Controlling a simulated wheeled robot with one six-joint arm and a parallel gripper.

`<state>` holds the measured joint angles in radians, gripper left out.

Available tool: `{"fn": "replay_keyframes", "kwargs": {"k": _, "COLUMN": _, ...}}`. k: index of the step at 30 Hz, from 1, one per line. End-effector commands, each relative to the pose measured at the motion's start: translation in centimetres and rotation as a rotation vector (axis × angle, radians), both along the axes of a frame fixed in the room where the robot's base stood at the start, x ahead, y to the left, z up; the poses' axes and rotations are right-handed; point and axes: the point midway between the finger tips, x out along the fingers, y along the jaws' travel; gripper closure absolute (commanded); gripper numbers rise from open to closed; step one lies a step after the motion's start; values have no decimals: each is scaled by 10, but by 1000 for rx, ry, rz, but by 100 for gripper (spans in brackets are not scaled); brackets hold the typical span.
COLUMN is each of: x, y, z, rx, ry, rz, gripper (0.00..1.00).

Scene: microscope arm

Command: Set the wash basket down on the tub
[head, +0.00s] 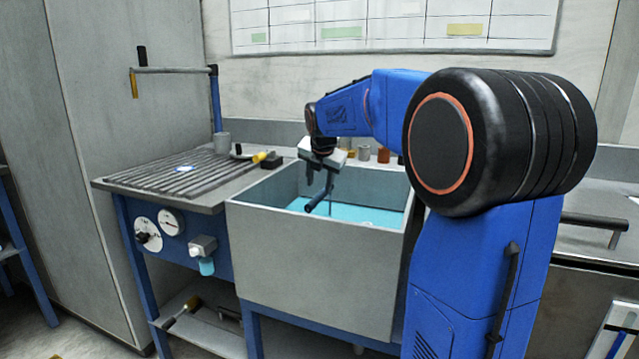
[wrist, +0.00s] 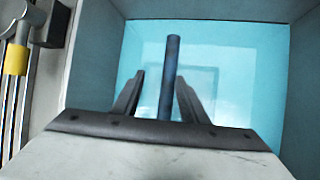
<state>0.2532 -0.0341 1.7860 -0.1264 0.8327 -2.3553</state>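The grey tub (head: 315,262) holds light blue water (head: 362,213). My gripper (head: 320,180) is over it, pointing down. A dark blue bar (head: 318,196), apparently the basket's handle, lies below or between the fingers, with a thin upright stem beneath it leading down to the water. In the wrist view the bar (wrist: 171,70) runs between my two dark fingers (wrist: 160,80), close to the right one, with a visible gap to the left one. A faint rectangular outline (wrist: 205,80) shows in the water; I cannot tell whether it is the wash basket.
Small jars (head: 383,155) stand behind the tub. A post with a crossbar (head: 175,70) rises at the back left.

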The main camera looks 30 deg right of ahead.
Motion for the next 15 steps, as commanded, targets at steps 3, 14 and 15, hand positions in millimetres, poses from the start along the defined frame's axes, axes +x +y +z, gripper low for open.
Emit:
{"fn": "replay_keyframes", "kwargs": {"k": 3, "x": 0, "y": 0, "z": 1, "rx": 0, "ry": -1, "rz": 0, "gripper": 61}}
{"fn": "replay_keyframes", "kwargs": {"k": 14, "x": -15, "y": 7, "z": 39, "rx": -1, "ry": -4, "rz": 1, "gripper": 61}}
{"fn": "replay_keyframes", "kwargs": {"k": 15, "x": -19, "y": 9, "z": 46, "rx": -1, "ry": -4, "rz": 1, "gripper": 61}}
